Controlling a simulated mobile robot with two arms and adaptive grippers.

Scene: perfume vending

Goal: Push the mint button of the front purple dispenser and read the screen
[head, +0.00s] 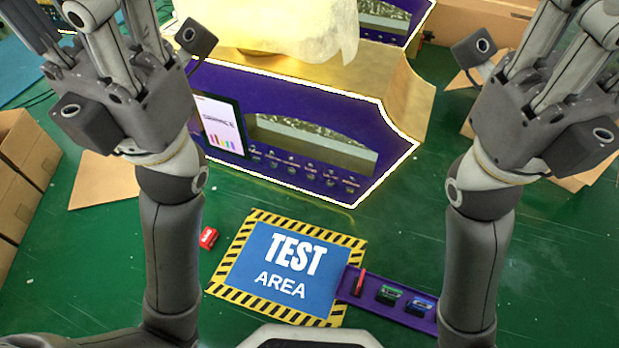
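The front purple dispenser (300,184) stands on the green table, with white edging and gold-coloured sides. A tilted screen (220,124) on its left shows text and a small coloured bar chart, too small to read. A row of small labelled buttons (308,172) runs along its lower front; I cannot tell which is mint. My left gripper (112,50) is raised at the upper left, apart from the dispenser and left of the screen. My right gripper (560,60) is raised at the upper right, apart from the dispenser. The fingertips of both are cut off by the frame's top.
A blue TEST AREA mat (262,262) with striped edging lies before the dispenser. A small red item (208,238) lies left of it. A purple strip (352,285) with several coloured items lies right. Cardboard boxes (20,150) stand at left. A second dispenser (405,8) stands behind.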

